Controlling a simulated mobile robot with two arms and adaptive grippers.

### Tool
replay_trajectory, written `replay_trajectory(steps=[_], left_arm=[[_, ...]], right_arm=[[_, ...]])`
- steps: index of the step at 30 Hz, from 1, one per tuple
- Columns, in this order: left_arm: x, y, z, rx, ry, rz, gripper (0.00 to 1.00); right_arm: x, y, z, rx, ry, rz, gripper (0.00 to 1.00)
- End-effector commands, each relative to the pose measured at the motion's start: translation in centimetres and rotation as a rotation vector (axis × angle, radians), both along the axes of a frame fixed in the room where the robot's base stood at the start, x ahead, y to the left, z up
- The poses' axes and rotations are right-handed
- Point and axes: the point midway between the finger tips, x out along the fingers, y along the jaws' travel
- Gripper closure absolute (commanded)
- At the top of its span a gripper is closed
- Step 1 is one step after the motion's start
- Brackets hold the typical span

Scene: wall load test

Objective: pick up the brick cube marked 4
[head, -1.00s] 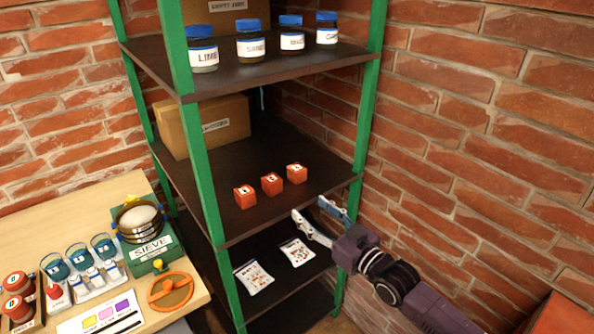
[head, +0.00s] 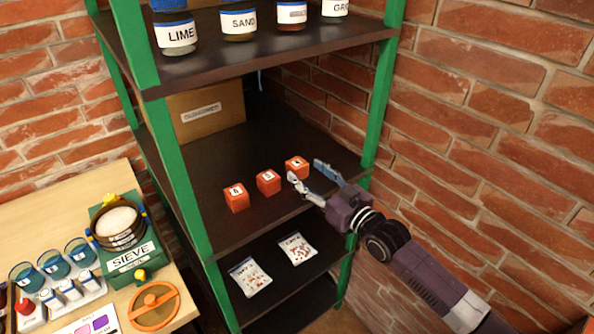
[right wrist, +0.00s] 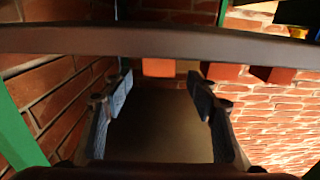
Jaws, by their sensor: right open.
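Three red brick cubes stand in a row on the middle shelf (head: 240,135), each with a white label. The labels are small; the right cube (head: 296,166) seems to bear a 4, while the marks on the middle cube (head: 268,182) and left cube (head: 236,198) are less clear. My right gripper (head: 305,171) is open and empty at the shelf's front right, close to the right cube. In the right wrist view, that cube (right wrist: 159,67) shows between and beyond the open fingers (right wrist: 160,90), apart from them. My left gripper is out of view.
A green post (head: 380,100) and brick wall stand right of the cubes. The upper shelf with jars (head: 239,22) is above; packets (head: 250,277) lie on the shelf below. A cardboard box (head: 207,115) stands behind. A table with a sieve (head: 122,240) is at left.

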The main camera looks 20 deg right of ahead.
Motion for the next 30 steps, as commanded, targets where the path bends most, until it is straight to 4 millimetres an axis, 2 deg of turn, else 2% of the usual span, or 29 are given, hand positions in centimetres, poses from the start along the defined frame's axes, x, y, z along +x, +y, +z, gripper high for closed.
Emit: replay_trajectory(steps=[2, 5, 10, 15, 21, 30], left_arm=[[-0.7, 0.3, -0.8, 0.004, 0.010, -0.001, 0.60], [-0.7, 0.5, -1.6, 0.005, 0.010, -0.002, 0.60], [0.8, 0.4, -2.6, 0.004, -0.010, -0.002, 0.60], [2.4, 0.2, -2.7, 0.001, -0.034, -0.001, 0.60], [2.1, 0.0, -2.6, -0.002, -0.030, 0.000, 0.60], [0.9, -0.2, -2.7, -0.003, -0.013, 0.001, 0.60]], right_arm=[[0.8, 0.3, -0.1, 0.001, -0.002, 0.000, 0.47], [2.1, 0.8, -0.1, 0.001, -0.004, -0.001, 0.47], [3.9, 1.5, 0.0, 0.001, -0.002, -0.001, 0.47], [4.6, 1.8, 0.2, 0.000, 0.000, 0.000, 0.47], [4.6, 1.8, 0.2, 0.000, 0.001, 0.000, 0.47], [4.6, 1.8, 0.2, 0.000, 0.000, 0.000, 0.80]])
